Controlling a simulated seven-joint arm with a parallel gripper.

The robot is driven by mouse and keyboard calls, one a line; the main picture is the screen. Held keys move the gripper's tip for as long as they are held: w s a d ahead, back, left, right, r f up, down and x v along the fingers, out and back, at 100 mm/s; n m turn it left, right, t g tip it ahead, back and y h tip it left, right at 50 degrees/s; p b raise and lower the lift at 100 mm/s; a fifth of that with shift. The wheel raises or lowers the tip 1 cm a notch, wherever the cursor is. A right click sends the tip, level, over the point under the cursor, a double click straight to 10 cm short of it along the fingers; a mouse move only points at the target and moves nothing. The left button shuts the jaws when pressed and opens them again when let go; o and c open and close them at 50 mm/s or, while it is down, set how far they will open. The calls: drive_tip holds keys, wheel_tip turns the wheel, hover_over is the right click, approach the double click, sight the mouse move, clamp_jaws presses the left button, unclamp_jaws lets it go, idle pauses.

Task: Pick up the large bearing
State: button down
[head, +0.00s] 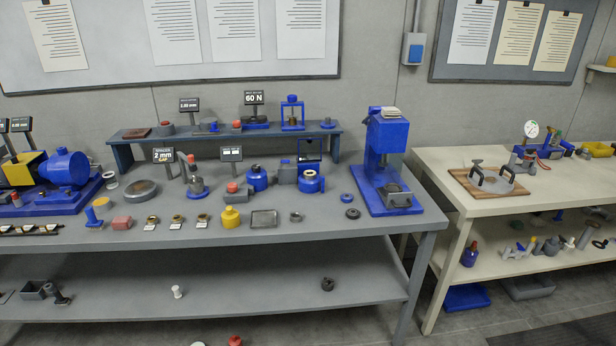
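Several ring-shaped parts could be the large bearing, and I cannot tell for certain which one it is. A dark ring (353,213) lies flat on the grey bench, left of the blue press. A smaller grey ring (296,217) lies to its left, beside a shallow square tray. Another dark ring (327,285) lies on the bench's lower shelf. Small brass-coloured rings (153,220) stand in a row with white labels near the front edge. My gripper is not in view.
The grey bench (330,232) has free room along its front right. A blue press (388,160) stands at its right end. A beige bench (545,178) stands at right.

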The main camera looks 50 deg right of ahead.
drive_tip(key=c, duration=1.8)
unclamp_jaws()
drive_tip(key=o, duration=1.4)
